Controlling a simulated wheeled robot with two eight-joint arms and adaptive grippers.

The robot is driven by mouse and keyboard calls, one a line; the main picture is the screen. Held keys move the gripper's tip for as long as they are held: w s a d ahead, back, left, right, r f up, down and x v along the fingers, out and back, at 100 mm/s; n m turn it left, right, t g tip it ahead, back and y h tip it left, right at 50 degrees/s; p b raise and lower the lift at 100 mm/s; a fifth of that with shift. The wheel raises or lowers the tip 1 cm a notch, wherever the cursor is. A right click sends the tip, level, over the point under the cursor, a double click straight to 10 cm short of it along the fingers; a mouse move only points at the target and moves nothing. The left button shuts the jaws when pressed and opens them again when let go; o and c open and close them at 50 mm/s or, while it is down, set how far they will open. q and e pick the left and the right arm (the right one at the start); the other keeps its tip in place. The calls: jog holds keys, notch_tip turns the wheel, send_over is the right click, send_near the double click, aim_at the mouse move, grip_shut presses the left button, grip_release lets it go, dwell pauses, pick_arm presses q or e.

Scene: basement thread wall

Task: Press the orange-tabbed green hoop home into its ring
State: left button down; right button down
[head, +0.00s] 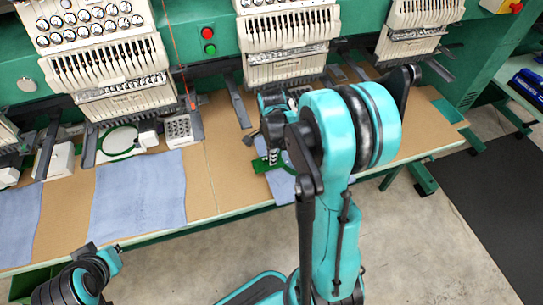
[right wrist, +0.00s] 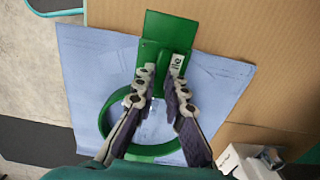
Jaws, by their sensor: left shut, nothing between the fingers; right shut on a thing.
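In the right wrist view, a green hoop (right wrist: 151,150) lies over a light blue cloth, with a flat green bracket (right wrist: 171,26) at its far side. I see no orange tab, and cannot tell a separate hoop and ring apart. My right gripper (right wrist: 160,76) is shut on the green hoop near the bracket, beside a small white label; the fingers hide part of it. In the head view the green bracket (head: 266,167) shows at the table's front, and my arm hides most of the hoop and gripper. My left gripper (head: 112,256) is shut and empty at lower left, apart from the table.
Embroidery heads (head: 118,70) line the back above the tan table (head: 225,185). Another green hoop (head: 121,141) sits at the left station, behind a blue cloth (head: 140,195). A white part (right wrist: 245,163) is near the right fingers. Open floor (head: 420,235) lies in front.

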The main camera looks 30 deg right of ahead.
jog(key=shift+f+b, duration=1)
jog(key=shift+f, duration=0.1)
dwell(1.2)
dwell(0.4)
jog(key=c, duration=1.5)
grip_release()
jog(key=shift+r, duration=0.1)
notch_tip(320, 180, up, 12)
jog(key=shift+a, duration=0.1)
